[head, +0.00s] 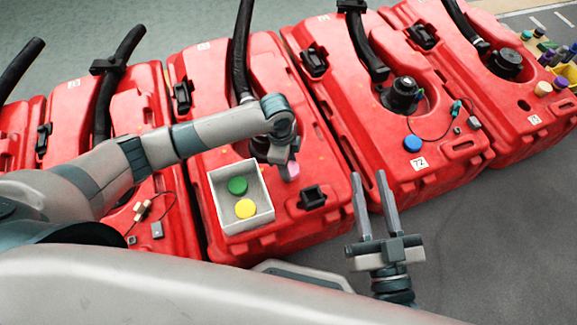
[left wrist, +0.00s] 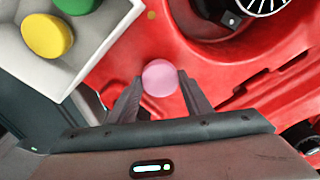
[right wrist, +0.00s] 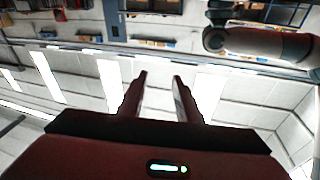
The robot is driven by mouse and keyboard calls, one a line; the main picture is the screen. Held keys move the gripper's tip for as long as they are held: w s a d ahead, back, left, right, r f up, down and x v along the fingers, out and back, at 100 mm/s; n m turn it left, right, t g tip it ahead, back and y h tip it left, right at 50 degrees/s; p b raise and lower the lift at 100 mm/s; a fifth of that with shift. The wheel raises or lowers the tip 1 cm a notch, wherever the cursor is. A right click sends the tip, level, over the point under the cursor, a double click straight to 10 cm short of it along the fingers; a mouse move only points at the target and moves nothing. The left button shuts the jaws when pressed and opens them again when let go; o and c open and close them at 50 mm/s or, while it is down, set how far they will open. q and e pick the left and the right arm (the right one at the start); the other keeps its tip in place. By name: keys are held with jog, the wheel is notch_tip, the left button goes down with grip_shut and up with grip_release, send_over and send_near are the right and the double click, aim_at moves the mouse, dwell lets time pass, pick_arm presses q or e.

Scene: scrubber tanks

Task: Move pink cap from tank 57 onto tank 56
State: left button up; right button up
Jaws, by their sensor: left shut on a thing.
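The pink cap (head: 292,170) is between the fingers of my left gripper (head: 286,174), which is shut on it. In the left wrist view the pink cap (left wrist: 160,77) sits between both fingertips, over red tank surface. This red tank (head: 262,240) stands mid-picture in the head view and bears a white tray. I cannot tell if the cap touches the tank. My right gripper (head: 370,182) is open and empty, near the front of the tanks. Tank labels are small; I cannot tell which tanks are 56 and 57.
The white tray (head: 217,192) holds a green cap (head: 237,185) and a yellow cap (head: 245,208). A blue cap (head: 412,144) lies on the tank to the right, near a black filler neck (head: 403,95). Black hoses rise from the tanks. Grey floor at lower right is clear.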

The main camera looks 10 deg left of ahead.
pick_arm(q)
jog(key=shift+f, duration=0.4)
pick_arm(e)
jog(key=shift+s+r+t, duration=0.15)
jog(key=shift+r+t, duration=0.15)
jog(key=shift+r, duration=0.15)
pick_arm(q)
jog(key=o, duration=1.2)
jog(key=shift+f, duration=0.1)
jog(key=shift+o, duration=0.2)
jog(key=shift+r, duration=0.35)
notch_tip(320, 180, up, 12)
jog(key=a+p, duration=0.1)
jog(key=p, duration=0.2)
jog(key=shift+a+f, duration=0.2)
jog(key=shift+f, duration=0.05)
pick_arm(e)
notch_tip(320, 180, down, 10)
jog(key=d+g+h, duration=0.2)
jog(key=g, duration=0.4)
jog(key=shift+s+d+f, duration=0.15)
jog(key=shift+s+f, duration=0.05)
